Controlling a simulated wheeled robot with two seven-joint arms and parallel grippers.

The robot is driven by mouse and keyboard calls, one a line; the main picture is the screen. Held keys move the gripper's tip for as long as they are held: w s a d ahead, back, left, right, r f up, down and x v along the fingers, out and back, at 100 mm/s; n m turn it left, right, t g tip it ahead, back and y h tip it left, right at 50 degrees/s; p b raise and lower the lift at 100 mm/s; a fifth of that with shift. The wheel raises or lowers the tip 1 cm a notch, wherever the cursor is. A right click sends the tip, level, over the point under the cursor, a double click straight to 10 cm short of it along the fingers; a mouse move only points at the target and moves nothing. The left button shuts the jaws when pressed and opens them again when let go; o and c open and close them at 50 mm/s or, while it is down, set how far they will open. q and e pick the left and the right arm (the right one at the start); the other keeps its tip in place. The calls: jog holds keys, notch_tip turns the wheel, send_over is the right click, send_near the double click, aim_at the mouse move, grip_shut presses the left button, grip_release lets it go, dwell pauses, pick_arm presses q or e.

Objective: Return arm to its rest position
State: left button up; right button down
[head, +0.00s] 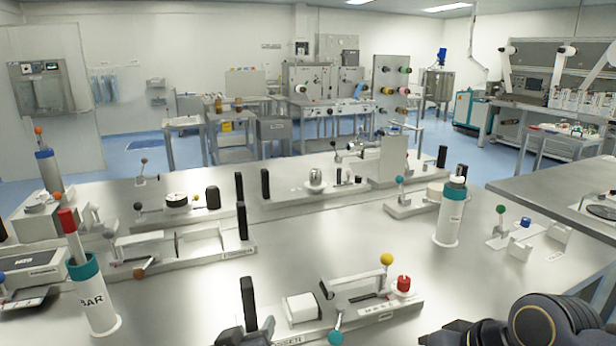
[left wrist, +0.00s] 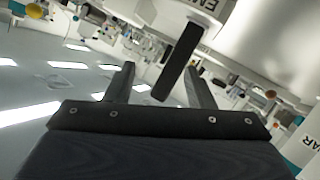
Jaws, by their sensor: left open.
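My left gripper (head: 245,334) shows only in part at the bottom edge of the head view, by the black upright handle (head: 248,300) of the near fixture (head: 374,312). In the left wrist view its two dark fingers (left wrist: 160,88) are apart, with nothing clamped between them. A black handle (left wrist: 178,62) on a white labelled body shows between the fingers in that view; I cannot tell how deep it reaches between them. Dark links of my right arm show at the bottom right of the head view, but its fingertips are not visible.
The near fixture has a white block (head: 302,307), a yellow knob (head: 386,259) and a red knob (head: 403,283). White cylinders stand at left (head: 101,311) and right (head: 449,222). More fixtures fill the back of the steel table (head: 330,240). Its middle is fairly clear.

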pick_arm(q)
jog(key=s+a+f+g+h+p, duration=0.1)
jog(key=s+a+g, duration=0.3)
jog(key=s, duration=0.7)
jog(key=s+a+f+m+g+h, duration=0.1)
jog(key=s+a+g, duration=0.3)
jog(key=s, duration=0.6)
jog(key=a, duration=0.2)
jog(key=shift+s+a+f+m+g+p, duration=0.2)
jog(key=shift+s+a+m+g+p, duration=0.1)
jog(key=shift+s+p, duration=0.05)
pick_arm(e)
jog(key=s+d+f, duration=0.1)
jog(key=s+f, duration=0.2)
jog(key=s, duration=0.2)
jog(key=s+d+f+m, duration=0.1)
jog(key=s+d+f, duration=0.1)
jog(key=s, duration=0.4)
jog(key=shift+s+d+f+t+h, duration=0.15)
jog(key=shift+d+f+t+h, duration=0.15)
jog(key=shift+f+h, duration=0.15)
